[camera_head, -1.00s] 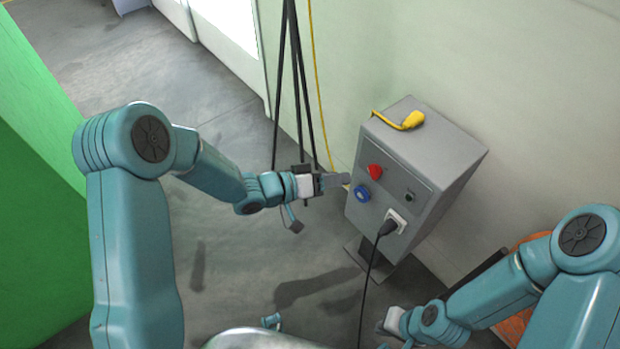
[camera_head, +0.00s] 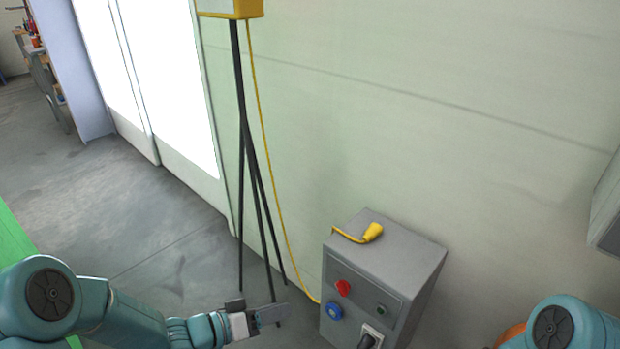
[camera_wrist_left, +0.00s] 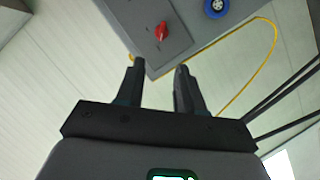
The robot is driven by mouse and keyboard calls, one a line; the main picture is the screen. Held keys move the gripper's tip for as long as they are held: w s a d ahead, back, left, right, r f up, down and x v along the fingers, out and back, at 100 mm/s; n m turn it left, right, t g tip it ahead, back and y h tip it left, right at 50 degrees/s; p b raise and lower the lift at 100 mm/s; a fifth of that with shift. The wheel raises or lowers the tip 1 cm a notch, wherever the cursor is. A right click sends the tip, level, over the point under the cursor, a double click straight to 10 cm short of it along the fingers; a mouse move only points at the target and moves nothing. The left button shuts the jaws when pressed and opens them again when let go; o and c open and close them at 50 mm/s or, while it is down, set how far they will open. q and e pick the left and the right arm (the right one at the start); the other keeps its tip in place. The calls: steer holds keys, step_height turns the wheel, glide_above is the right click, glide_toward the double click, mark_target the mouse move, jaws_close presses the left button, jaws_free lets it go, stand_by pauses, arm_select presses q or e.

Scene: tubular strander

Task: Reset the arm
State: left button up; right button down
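My left gripper (camera_head: 272,314) is at the lower middle of the head view, to the left of a grey control box (camera_head: 392,262) and apart from it. In the left wrist view its two dark fingers (camera_wrist_left: 160,85) stand apart with nothing between them. The box's red knob (camera_wrist_left: 161,31) and blue socket (camera_wrist_left: 215,8) show beyond the fingertips. My right arm comes in at the lower right of the head view; its gripper is out of the picture.
A black tripod (camera_head: 248,150) with a yellow cable (camera_head: 262,130) stands behind my left gripper. A pale wall (camera_head: 450,120) lies behind. Grey floor (camera_head: 130,210) is open at left.

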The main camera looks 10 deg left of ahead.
arm_select(q)
steer(key=s+d+f+n+g+y, duration=0.1)
steer(key=s+d+f+n+y, duration=0.1)
steer(key=s+f, duration=0.35)
steer(key=s+d+f+n+g+y, duration=0.2)
steer(key=d+f, duration=0.1)
steer(key=f, duration=0.5)
steer(key=s+a+f+m+g+y, duration=0.1)
steer(key=s+a+f+g+y, duration=0.15)
steer(key=s, duration=0.45)
steer(key=s+a+f+g+y, duration=0.2)
steer(key=s+f+g, duration=0.15)
steer(key=s, duration=0.25)
step_height(320, 180, up, 14)
steer(key=p, duration=1.4)
steer(key=shift+d+f, duration=0.15)
steer(key=shift+h, duration=0.25)
